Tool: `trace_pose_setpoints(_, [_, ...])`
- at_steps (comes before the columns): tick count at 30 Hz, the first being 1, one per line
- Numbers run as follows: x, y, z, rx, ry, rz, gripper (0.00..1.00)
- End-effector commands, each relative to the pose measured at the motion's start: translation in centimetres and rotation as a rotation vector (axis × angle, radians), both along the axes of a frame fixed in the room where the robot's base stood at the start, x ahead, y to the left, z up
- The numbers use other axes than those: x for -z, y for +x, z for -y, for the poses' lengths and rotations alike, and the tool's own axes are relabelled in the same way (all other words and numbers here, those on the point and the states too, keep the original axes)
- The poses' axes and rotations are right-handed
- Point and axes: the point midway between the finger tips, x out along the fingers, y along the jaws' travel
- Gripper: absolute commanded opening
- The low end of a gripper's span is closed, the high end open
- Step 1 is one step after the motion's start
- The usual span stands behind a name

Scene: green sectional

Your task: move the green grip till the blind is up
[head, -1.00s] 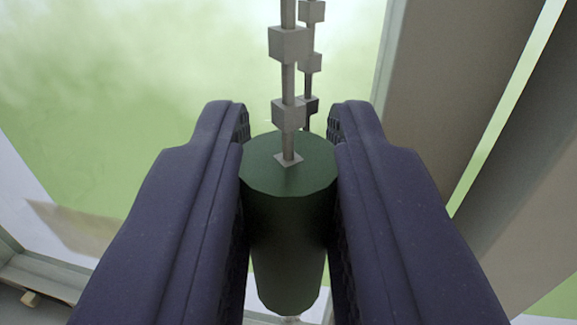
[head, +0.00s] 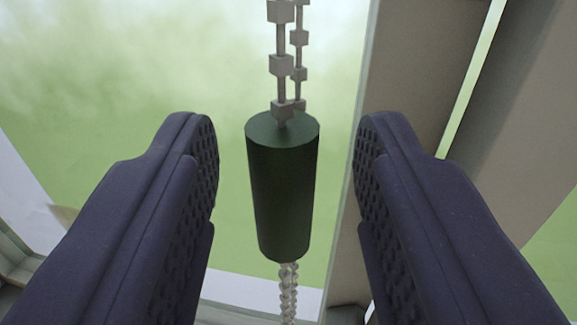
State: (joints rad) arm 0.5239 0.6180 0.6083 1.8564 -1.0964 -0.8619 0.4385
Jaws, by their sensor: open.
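The green grip (head: 282,190) is a dark green cylinder hanging upright on a grey beaded chain (head: 281,66). The chain runs up out of view above it and on down below it. My gripper (head: 288,150) is open, with one dark finger on each side of the grip and a clear gap on both sides. The grip looks a little farther off than the fingertips, and nothing is held. The blind itself cannot be made out in this view.
A window (head: 130,70) with a blurred green view fills the back. A beige upright frame post (head: 410,80) stands right of the chain, behind my right finger. A pale sill or frame edge crosses the bottom.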

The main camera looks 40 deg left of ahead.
Motion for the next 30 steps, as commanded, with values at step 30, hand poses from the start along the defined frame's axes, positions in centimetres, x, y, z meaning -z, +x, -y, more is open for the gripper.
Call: trace_pose_setpoints(30, [0.3, -0.2, 6.2, 0.242, -0.186, 0.037, 0.46])
